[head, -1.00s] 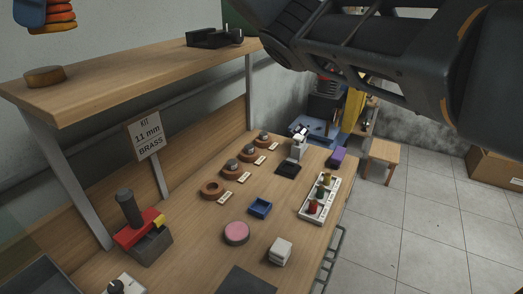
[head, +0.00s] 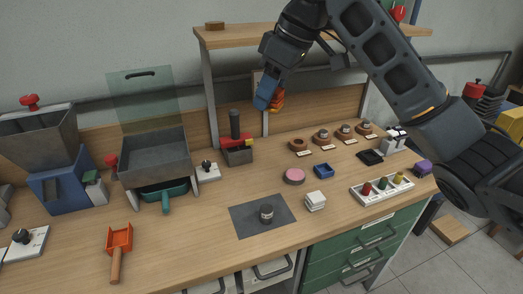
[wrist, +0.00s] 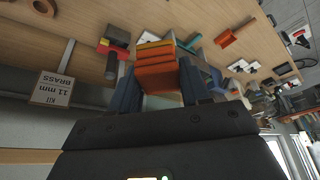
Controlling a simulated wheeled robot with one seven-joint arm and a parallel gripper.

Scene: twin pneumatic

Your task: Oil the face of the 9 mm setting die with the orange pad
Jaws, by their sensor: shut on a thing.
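My gripper (head: 268,98) is shut on the orange pad (head: 278,100), a layered orange and yellow block. It is held in the air in front of the back panel, below shelf height. In the wrist view the pad (wrist: 157,72) sits between the two blue fingers. A dark, short cylindrical die (head: 266,214) stands upright on the grey mat (head: 245,222), well below the gripper and apart from it. Several wooden ring holders (head: 321,136) stand in a row at the back right; the leftmost (head: 298,145) looks empty. Their labels are too small to read, so I cannot tell which die is 9 mm.
A press with a red part (head: 236,151) stands behind. The shelf (head: 240,39) overhangs the back.

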